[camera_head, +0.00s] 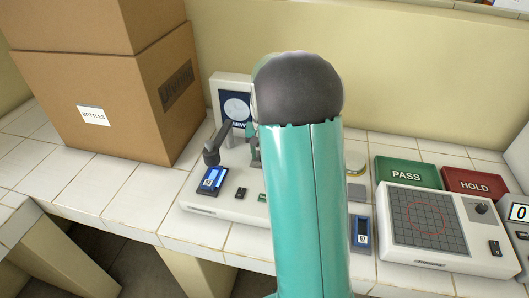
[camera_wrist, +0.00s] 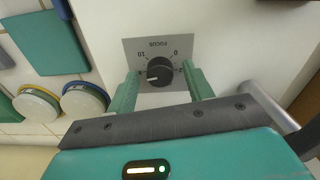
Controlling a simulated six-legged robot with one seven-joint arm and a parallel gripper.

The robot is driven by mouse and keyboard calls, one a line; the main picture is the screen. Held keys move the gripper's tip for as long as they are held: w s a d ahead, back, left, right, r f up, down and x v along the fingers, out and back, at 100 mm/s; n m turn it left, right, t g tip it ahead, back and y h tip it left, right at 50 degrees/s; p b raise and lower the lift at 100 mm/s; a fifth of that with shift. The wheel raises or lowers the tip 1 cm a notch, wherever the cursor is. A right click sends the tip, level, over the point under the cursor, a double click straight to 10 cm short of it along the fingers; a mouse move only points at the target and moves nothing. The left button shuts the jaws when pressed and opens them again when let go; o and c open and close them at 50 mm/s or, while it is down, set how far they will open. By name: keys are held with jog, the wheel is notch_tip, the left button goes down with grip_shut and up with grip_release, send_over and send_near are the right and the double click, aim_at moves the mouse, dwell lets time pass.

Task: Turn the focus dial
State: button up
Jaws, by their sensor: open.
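The focus dial (camera_wrist: 160,71) is a round black knob with a white pointer mark. It sits on a grey plate (camera_wrist: 135,50) marked FOCUS, with 0 and 10 on its scale, on a white housing. My gripper (camera_wrist: 161,74) is open in the wrist view, its two green fingers on either side of the dial. I cannot tell whether either finger touches it. In the head view my arm hides the dial and most of the white instrument (camera_head: 222,205); a sliver of my green gripper shows beside the instrument.
A large cardboard box (camera_head: 120,100) stands at the left. A blue-screened handheld (camera_head: 212,180) lies on the instrument base. To the right are a gridded device (camera_head: 425,225), a green PASS tray (camera_head: 407,172) and a red HOLD tray (camera_head: 474,183). Lidded round dishes (camera_wrist: 84,101) show in the wrist view.

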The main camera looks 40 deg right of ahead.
notch_tip(320, 180, up, 14)
dwell(0.6)
jog(key=shift+f, duration=0.1)
jog(key=s+a+r+n+t, duration=0.1)
jog(key=s+a+r+n, duration=0.2)
jog(key=a, duration=0.4)
jog(key=s+a+r+n+t, duration=0.1)
jog(key=s+a+r+t, duration=0.15)
jog(key=s+a, duration=0.4)
jog(key=s+a+f+n+t, duration=0.2)
jog(key=s+a+n, duration=0.1)
jog(key=s+a, duration=0.7)
jog(key=shift+s+n, duration=0.4)
jog(key=shift+s, duration=0.5)
